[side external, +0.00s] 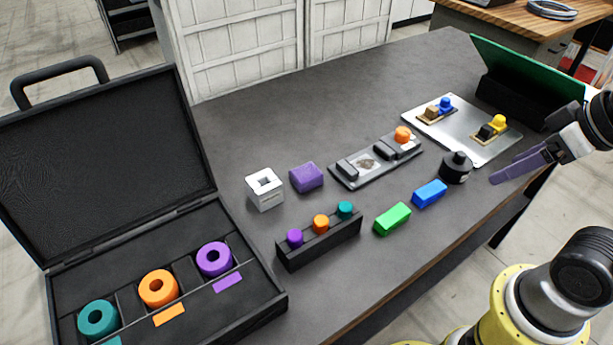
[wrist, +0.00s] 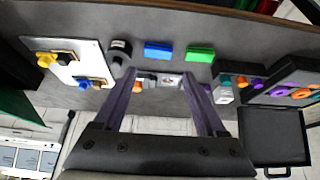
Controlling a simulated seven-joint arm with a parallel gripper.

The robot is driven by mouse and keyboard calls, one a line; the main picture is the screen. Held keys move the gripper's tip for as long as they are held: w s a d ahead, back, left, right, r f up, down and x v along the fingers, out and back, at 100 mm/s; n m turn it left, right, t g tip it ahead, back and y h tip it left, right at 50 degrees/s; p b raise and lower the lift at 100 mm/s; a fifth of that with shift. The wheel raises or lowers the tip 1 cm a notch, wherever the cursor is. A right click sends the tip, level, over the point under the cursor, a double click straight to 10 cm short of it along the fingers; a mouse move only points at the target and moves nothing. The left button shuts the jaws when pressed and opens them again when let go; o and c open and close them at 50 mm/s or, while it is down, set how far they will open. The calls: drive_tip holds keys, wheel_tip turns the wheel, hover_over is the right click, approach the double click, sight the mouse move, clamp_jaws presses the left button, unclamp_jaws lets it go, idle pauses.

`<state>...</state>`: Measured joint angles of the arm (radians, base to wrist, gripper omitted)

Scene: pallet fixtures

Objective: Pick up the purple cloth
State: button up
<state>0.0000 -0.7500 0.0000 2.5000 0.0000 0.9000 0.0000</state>
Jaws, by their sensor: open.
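The purple cloth (side external: 306,178) looks like a small folded block. It lies on the dark table in the side external view, just right of a white cube with a square hole (side external: 264,188). My gripper (side external: 497,176) has purple fingers and is at the right side of the table, well apart from the cloth. In the wrist view my gripper (wrist: 162,88) shows its two fingers spread wide with nothing held between them.
A black rack with coloured knobs (side external: 319,244) stands in front of the cloth. A dark fixture plate (side external: 346,178), green block (side external: 392,219), blue block (side external: 429,194) and black round part (side external: 456,168) lie between cloth and gripper. An open case (side external: 245,318) is at left.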

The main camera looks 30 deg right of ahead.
drive_tip(key=o, duration=0.4)
